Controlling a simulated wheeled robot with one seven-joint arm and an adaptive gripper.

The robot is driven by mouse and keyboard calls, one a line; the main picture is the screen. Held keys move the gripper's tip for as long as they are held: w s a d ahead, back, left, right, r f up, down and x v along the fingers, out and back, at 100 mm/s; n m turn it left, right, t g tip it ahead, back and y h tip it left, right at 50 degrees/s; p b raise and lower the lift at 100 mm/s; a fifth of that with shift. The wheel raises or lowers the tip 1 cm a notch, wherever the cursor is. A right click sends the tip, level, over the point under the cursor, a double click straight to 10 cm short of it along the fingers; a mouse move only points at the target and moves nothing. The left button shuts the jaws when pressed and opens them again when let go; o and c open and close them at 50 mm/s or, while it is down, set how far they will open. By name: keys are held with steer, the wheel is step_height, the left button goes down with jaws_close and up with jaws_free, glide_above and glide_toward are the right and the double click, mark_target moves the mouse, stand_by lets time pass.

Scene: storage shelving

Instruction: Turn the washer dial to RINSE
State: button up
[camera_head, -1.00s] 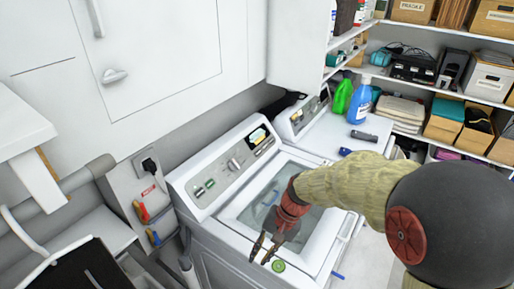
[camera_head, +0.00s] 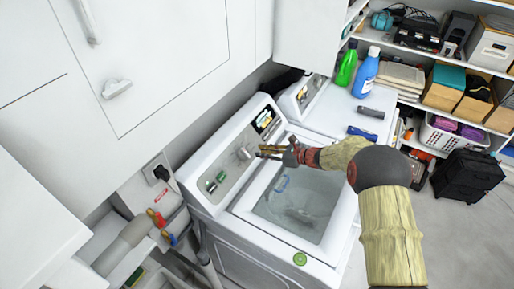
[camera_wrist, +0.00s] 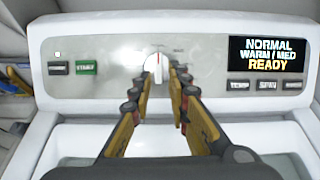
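The washer (camera_head: 224,232) stands in the middle of the head view, with its control panel along the back. Its dial (camera_wrist: 155,66) is a white knob with a red mark at the top, in the middle of the panel in the wrist view; it also shows in the head view (camera_head: 243,153). My gripper (camera_wrist: 160,85) is open, with one finger on each side of the dial's lower part. I cannot tell whether the fingers touch it. The small labels around the dial are too blurred to read. In the head view my gripper (camera_head: 262,152) reaches the panel from the right.
The display (camera_wrist: 267,56) reads NORMAL, WARM / MED, READY. A green START button (camera_wrist: 86,67) is left of the dial. Green (camera_head: 347,64) and blue (camera_head: 366,73) bottles stand on the neighbouring machine.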

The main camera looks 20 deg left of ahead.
mark_target(245, 151)
steer(key=x, duration=0.7)
steer(key=shift+s+a+f, duration=0.1)
steer(key=shift+a+f, duration=0.15)
steer(key=shift+a, duration=0.1)
steer(key=shift+c, duration=0.7)
jaws_close()
